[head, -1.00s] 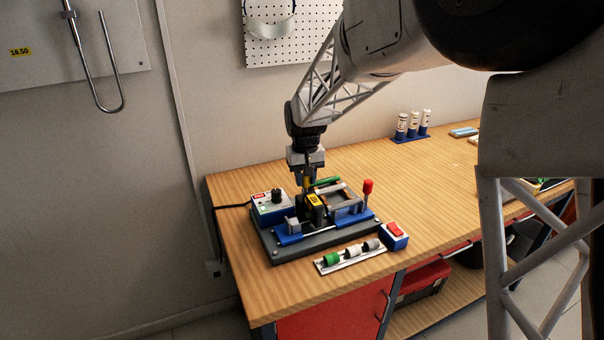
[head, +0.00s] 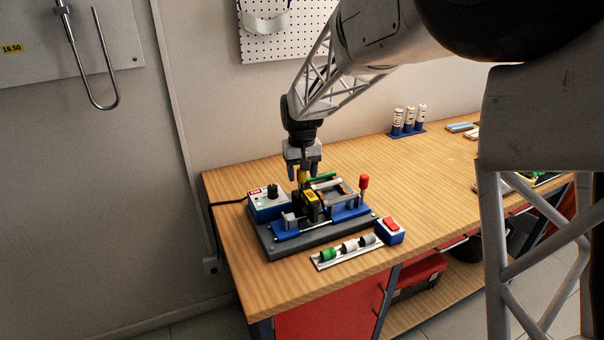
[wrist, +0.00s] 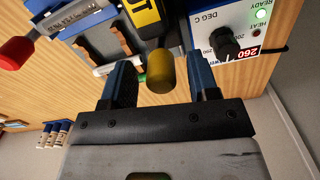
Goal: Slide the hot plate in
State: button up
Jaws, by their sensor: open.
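The hot plate (head: 311,197) is a black block with a yellow label. It stands between the clamps of the welding machine (head: 280,245), a dark base with blue clamp blocks. Its yellow handle (head: 302,176) points up; in the wrist view the rounded handle end (wrist: 160,72) faces me. My gripper (head: 303,174) is open above the hot plate. In the wrist view its two dark fingers (wrist: 162,80) stand on either side of the handle, with a gap on both sides. The hot plate's lower part is hidden.
A control box (head: 268,200) with a black knob stands at the machine's left; its red display reads 260 in the wrist view. A red-knobbed lever (head: 364,182) rises at the right. A rail of fittings (head: 347,250) and a red switch box (head: 390,230) are in front.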

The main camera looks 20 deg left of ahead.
jog(key=shift+r, duration=3.65)
jog(key=shift+s+d+r, duration=0.1)
jog(key=shift+d+r, duration=0.1)
jog(key=shift+d, duration=0.3)
jog(key=s+d+r+m, duration=0.15)
jog(key=s+d, duration=0.25)
jog(key=d, duration=0.5)
jog(key=s+d+r+m+t, duration=0.1)
jog(key=s+d+r, duration=0.3)
jog(key=d, duration=0.6)
jog(key=s+d+r+m, duration=0.1)
jog(key=s+d, duration=0.4)
jog(key=d, duration=0.4)
jog(key=s+d+f+m, duration=0.2)
jog(key=s+d, duration=0.6)
jog(key=s, duration=0.3)
jog(key=s+d+f+m+t, duration=0.1)
jog(key=s+d+f+m, duration=0.1)
jog(key=s+d, duration=0.7)
jog(key=shift+s+f+t, duration=0.3)
jog(key=shift+s+f, duration=0.55)
jog(key=shift+s, duration=0.3)
